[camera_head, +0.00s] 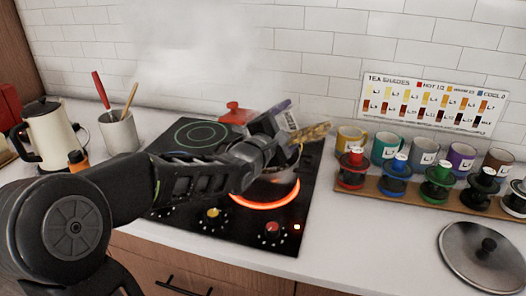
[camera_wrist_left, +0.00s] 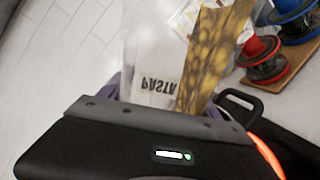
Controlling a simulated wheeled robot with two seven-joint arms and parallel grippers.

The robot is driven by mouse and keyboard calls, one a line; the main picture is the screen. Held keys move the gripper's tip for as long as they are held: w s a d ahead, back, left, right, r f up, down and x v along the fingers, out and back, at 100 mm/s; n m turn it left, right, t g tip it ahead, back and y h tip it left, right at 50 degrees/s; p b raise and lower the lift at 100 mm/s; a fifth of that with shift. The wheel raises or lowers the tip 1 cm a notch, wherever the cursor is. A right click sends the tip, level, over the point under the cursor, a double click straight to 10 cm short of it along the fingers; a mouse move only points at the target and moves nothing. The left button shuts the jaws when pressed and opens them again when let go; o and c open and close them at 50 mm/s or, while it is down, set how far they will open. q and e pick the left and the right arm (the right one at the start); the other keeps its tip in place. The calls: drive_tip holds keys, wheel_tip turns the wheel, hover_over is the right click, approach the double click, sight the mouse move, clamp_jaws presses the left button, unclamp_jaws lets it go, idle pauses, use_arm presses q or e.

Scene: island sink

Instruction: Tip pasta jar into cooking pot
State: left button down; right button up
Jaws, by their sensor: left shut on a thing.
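My left gripper (camera_head: 272,128) is shut on the pasta jar (camera_head: 286,116) and holds it tilted above the right part of the stove. In the left wrist view the clear jar (camera_wrist_left: 158,80) shows an upside-down PASTA label, with yellow-brown pasta (camera_wrist_left: 212,55) beside it. The pasta (camera_head: 310,132) also shows at the jar's right side in the head view; I cannot tell whether any is falling. The cooking pot (camera_head: 278,188) stands on the glowing ring under my gripper, its rim and inside mostly hidden by my arm. My right gripper is not in view.
A red-lidded thing (camera_head: 237,114) stands at the stove's back. A wooden rack (camera_head: 400,196) with coloured spools and several mugs stands to the right. A metal lid (camera_head: 470,262) lies at front right. A kettle (camera_head: 48,135) and utensil crock (camera_head: 119,132) stand left.

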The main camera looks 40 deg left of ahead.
use_arm(q)
drive_tip(key=shift+a+r+n+p, duration=0.35)
drive_tip(key=shift+a+r+n, duration=0.25)
drive_tip(key=shift+n, duration=0.4)
idle(1.3)
drive_tip(key=shift+f, duration=0.25)
drive_tip(key=d+m, duration=0.1)
drive_tip(key=d+f+m+b, duration=0.1)
drive_tip(key=m, duration=0.1)
drive_tip(key=shift+f, duration=0.1)
drive_tip(key=shift+m, duration=0.3)
drive_tip(key=shift+d+f, duration=0.1)
drive_tip(key=shift+d, duration=0.1)
